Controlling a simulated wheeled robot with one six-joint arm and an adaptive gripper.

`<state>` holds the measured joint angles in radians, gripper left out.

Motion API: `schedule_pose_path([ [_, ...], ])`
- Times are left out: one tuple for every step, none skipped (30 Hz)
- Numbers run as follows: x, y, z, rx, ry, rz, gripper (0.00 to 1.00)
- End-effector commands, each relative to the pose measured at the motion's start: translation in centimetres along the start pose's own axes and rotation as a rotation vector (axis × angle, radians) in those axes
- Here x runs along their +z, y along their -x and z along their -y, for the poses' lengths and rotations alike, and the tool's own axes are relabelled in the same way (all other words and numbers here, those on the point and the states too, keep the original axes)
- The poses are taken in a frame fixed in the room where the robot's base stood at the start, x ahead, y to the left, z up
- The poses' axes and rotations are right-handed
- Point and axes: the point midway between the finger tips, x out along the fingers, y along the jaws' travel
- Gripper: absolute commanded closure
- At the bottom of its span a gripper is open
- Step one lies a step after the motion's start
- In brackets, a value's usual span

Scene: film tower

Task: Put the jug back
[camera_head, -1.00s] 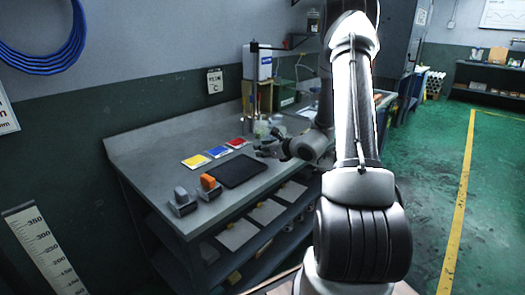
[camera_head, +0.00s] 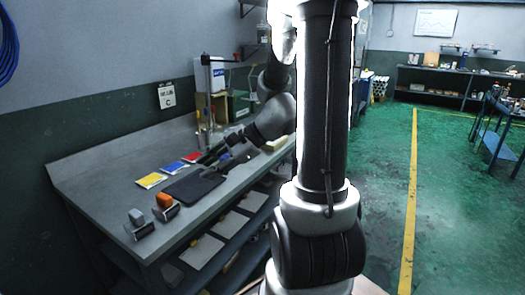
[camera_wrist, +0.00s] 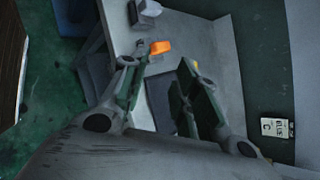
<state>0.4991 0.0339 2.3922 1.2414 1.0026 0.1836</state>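I cannot make out the jug in either current view; my arm hides part of the bench. My gripper (camera_head: 218,152) is above the grey workbench (camera_head: 108,168), near the back right end of the black mat (camera_head: 190,188). In the wrist view my gripper (camera_wrist: 160,78) has its two fingers wide apart. Nothing is held between them; the dark mat (camera_wrist: 160,100) shows through the gap.
An orange-topped block (camera_head: 164,201) and a grey one (camera_head: 136,217) stand at the bench's near left. Blue, red and yellow cards (camera_head: 150,180) lie behind the mat. A thin upright post (camera_head: 206,95) rises at the back. Green floor (camera_head: 385,190) is clear to the right.

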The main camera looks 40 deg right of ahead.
Motion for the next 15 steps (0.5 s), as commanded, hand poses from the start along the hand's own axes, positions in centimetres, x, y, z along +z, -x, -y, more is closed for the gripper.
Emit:
schedule_pose_path([
  [2.3, 1.1, -2.0, 0.094, 0.184, -0.011, 0.7],
  [3.2, 1.9, -3.2, 0.153, 0.29, -0.021, 0.7],
  [4.0, 3.0, -4.7, 0.229, 0.434, -0.038, 0.7],
  [4.4, 4.0, -5.8, 0.283, 0.538, -0.053, 0.7],
  [4.7, 5.1, -6.6, 0.336, 0.646, -0.07, 0.7],
  [4.9, 6.5, -7.5, 0.402, 0.784, -0.096, 0.7],
  [4.9, 7.7, -8.1, 0.449, 0.885, -0.118, 0.7],
  [4.9, 8.8, -8.4, 0.492, 0.982, -0.141, 0.7],
  [4.8, 10.2, -8.7, 0.544, 1.101, -0.173, 0.7],
  [4.6, 11.2, -8.8, 0.579, 1.184, -0.197, 0.7],
  [4.5, 12.2, -8.7, 0.609, 1.26, -0.223, 0.7],
  [4.4, 13.4, -8.6, 0.645, 1.348, -0.255, 0.7],
  [4.3, 14.1, -8.4, 0.668, 1.406, -0.277, 0.7],
  [4.3, 14.8, -8.3, 0.688, 1.456, -0.298, 0.7],
  [4.2, 15.6, -8.0, 0.71, 1.511, -0.322, 0.7],
])
